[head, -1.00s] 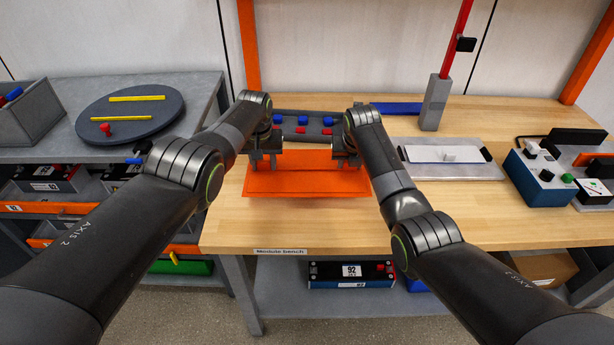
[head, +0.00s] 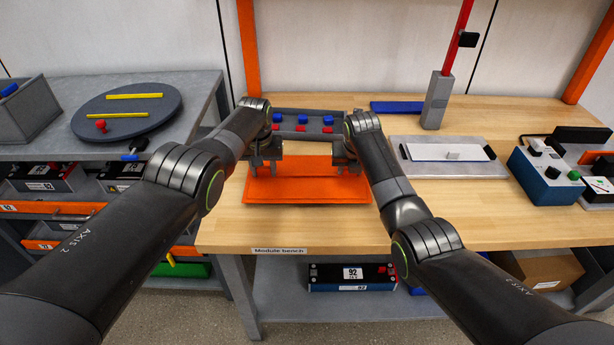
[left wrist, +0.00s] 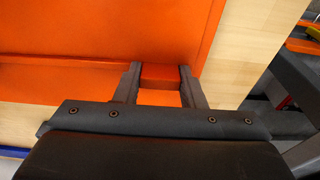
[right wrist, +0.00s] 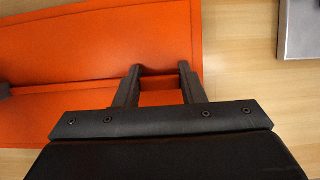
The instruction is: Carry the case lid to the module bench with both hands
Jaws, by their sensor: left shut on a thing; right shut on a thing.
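The orange case lid (head: 300,185) is at the front middle of the wooden module bench (head: 480,225), flat and level. I cannot tell whether it touches the bench top. My left gripper (head: 263,165) is shut on the lid's left side; the left wrist view shows its fingers (left wrist: 160,85) on an orange tab of the lid (left wrist: 90,30). My right gripper (head: 346,161) is shut on the lid's right side; its fingers (right wrist: 152,85) also hold an orange tab of the lid (right wrist: 90,45). The forearms hide parts of the lid's back edge.
A grey tray (head: 287,127) with red and blue pieces stands just behind the lid. A grey plate (head: 405,168), a post (head: 436,100) and a blue control box (head: 540,180) are to the right. A grey side bench (head: 195,95) with a round disc (head: 80,122) is at left.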

